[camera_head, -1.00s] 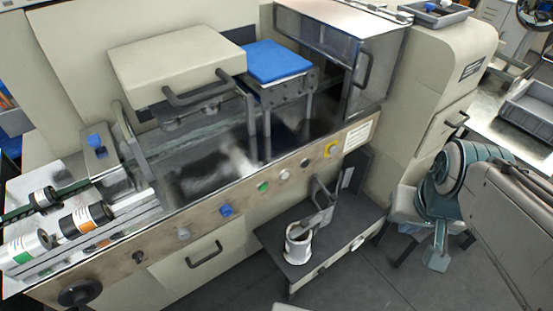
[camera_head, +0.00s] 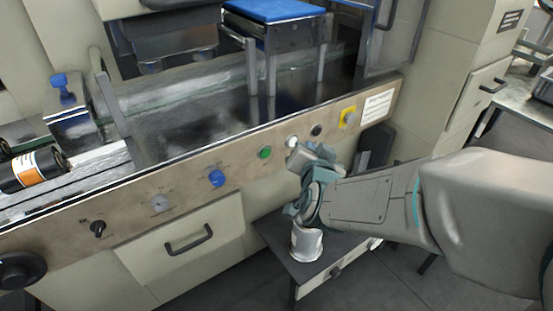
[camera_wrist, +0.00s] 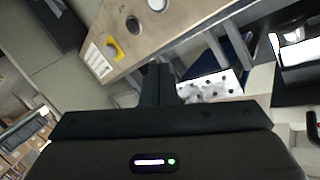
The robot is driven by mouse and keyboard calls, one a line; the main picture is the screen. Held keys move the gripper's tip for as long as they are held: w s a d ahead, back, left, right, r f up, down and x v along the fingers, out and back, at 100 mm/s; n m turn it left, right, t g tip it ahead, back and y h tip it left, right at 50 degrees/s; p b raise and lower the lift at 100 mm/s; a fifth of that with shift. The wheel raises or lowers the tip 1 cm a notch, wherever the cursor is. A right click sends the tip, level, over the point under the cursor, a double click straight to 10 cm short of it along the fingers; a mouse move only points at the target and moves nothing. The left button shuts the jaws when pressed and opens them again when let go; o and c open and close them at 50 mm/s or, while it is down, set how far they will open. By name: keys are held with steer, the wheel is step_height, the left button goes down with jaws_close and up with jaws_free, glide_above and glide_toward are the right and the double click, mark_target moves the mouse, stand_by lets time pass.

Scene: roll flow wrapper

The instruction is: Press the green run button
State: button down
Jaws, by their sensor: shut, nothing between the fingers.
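The green run button (camera_head: 264,152) is a small round button on the machine's tan front panel (camera_head: 130,205). It is uncovered in the head view and outside the wrist view. My gripper (camera_head: 296,151) is close to the panel, just right of the green button and below a white button (camera_head: 292,141). I cannot tell whether it touches the panel. In the wrist view my gripper (camera_wrist: 159,70) has its dark fingers together with nothing between them.
A black button (camera_head: 316,130) and a yellow-backed switch (camera_head: 347,117) lie to the right. A drawer handle (camera_head: 188,240) sticks out lower left.

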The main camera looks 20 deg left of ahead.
mark_target(265, 153)
steer(key=s+a+f+m+t+h+b, duration=0.2)
steer(key=f+t+b, duration=0.3)
steer(key=f+b, duration=0.4)
steer(key=shift+s+a+f+m+h+b, duration=0.4)
steer(key=shift+a+m, duration=0.3)
steer(key=shift+m, duration=0.2)
steer(key=shift+r, duration=0.1)
steer(key=w+a, duration=0.5)
steer(key=a, duration=0.1)
steer(key=shift+w+a+p, duration=0.35)
steer(key=shift+p, duration=0.1)
stand_by(1.0)
steer(key=shift+w+a+b, duration=0.25)
steer(key=shift+a+b, duration=0.05)
